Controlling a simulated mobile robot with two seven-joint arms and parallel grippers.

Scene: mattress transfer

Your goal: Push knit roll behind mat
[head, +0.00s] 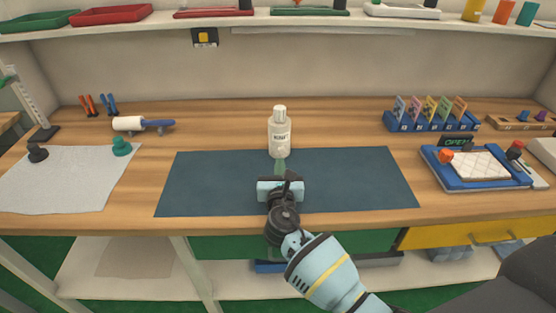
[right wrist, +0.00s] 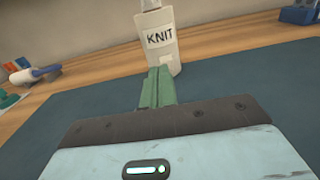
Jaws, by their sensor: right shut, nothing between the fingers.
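The knit roll (head: 280,136) is a pale upright roll with a narrower white top and a KNIT label. It stands at the middle of the dark blue mat's (head: 215,185) back edge, its base still over the mat. In the right wrist view the roll (right wrist: 157,45) is straight ahead, slightly tilted in the picture. My right gripper (head: 281,166) is shut and empty, low over the mat in front of the roll. Its green fingertips (right wrist: 160,72) are at the roll's lower front; whether they touch cannot be told. My left gripper is not in view.
Bare wood lies behind the mat. A lint roller (head: 140,125) and a white cloth (head: 60,178) are at left. A blue card rack (head: 430,122) and a blue-framed tray (head: 440,178) stand at right. A shelf (head: 210,22) spans the back above.

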